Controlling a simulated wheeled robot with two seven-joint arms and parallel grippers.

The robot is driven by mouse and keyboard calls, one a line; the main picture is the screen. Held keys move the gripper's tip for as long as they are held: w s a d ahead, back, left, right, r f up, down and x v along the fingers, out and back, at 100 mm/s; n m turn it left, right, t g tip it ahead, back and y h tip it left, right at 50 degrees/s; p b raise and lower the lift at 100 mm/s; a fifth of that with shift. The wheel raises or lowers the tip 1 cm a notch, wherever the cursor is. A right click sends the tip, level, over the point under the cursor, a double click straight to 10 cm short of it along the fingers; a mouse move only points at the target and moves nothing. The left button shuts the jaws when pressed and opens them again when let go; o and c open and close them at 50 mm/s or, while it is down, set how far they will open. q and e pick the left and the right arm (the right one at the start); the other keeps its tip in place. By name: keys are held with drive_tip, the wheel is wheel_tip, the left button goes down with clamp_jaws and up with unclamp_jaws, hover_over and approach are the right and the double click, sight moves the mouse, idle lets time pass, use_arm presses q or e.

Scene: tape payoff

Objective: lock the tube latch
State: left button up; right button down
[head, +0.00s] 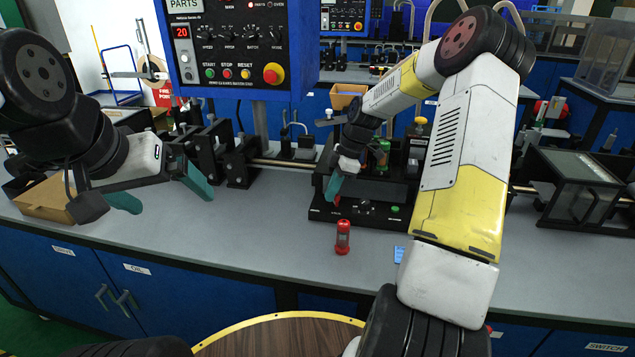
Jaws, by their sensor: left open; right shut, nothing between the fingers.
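My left gripper (161,192) is open and empty, its two teal fingertips spread wide above the left part of the bench. My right gripper (335,187) is shut, with its teal tips pointing down at the front left of a black machine (374,215). A small red part shows right by those tips; I cannot tell whether they touch it. I cannot make out the tube latch for certain; my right wrist and forearm cover part of the machine. A red cylinder (343,238) with a dark window stands upright on the bench in front of the machine.
A control panel (235,45) hangs over the bench at the upper left. An open cardboard box (45,199) lies under my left arm. A clear-topped case (580,185) stands at the right. The grey bench top (265,225) is clear between box and red cylinder.

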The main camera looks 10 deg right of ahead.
sight(329, 208)
drive_tip(key=shift+d, duration=0.25)
idle(0.5)
drive_tip(key=a, duration=0.2)
drive_tip(key=a+r, duration=0.1)
drive_tip(key=a, duration=0.1)
drive_tip(key=shift+r, duration=0.1)
drive_tip(key=v, duration=0.9)
